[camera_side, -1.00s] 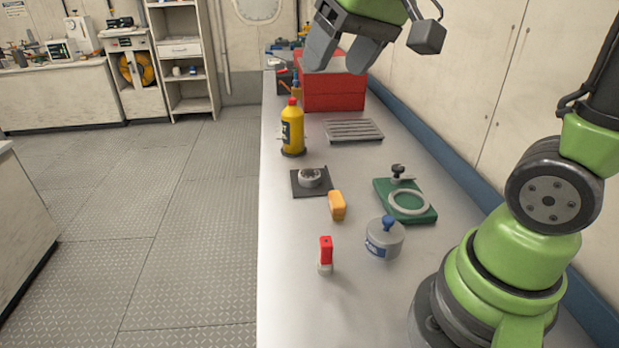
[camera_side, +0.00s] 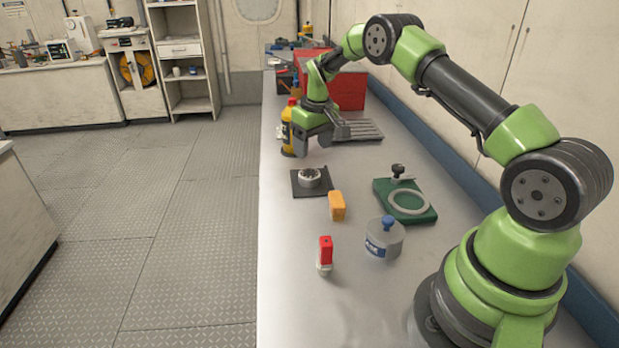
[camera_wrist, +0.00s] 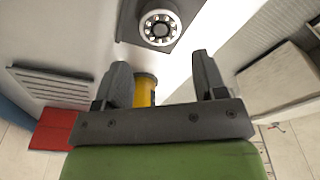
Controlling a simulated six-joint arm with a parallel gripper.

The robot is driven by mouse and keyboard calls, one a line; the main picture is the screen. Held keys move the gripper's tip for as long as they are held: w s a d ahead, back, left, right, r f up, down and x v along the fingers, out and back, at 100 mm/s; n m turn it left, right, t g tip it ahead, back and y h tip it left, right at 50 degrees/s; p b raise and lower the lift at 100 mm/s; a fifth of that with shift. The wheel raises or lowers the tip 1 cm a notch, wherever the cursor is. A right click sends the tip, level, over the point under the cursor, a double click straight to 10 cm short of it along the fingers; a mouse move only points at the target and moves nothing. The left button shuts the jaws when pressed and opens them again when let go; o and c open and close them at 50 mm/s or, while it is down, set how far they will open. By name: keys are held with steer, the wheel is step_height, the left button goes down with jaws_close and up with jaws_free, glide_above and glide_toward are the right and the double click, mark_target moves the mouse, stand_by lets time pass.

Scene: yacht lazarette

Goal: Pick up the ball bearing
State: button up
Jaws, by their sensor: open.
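The ball bearing (camera_side: 309,177) is a small metal ring on a dark square mat (camera_side: 301,190) on the bench. In the wrist view the bearing (camera_wrist: 159,27) shows at the top, its balls around a dark centre, lying on the dark mat (camera_wrist: 128,22). My gripper (camera_side: 313,150) is open and empty, above and a little behind the bearing in the side view. In the wrist view the two fingers of my gripper (camera_wrist: 162,75) are spread apart, with the bearing beyond their tips.
A yellow bottle (camera_side: 287,130) stands close behind my gripper. A grey slotted plate (camera_side: 362,132) and a red box (camera_side: 345,90) are farther back.

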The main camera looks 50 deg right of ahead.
mark_target(310, 173)
steer(key=f, duration=0.5)
steer(key=w+f, duration=0.1)
steer(key=f, duration=0.2)
steer(key=shift+d+r, duration=0.1)
steer(key=c, duration=0.7)
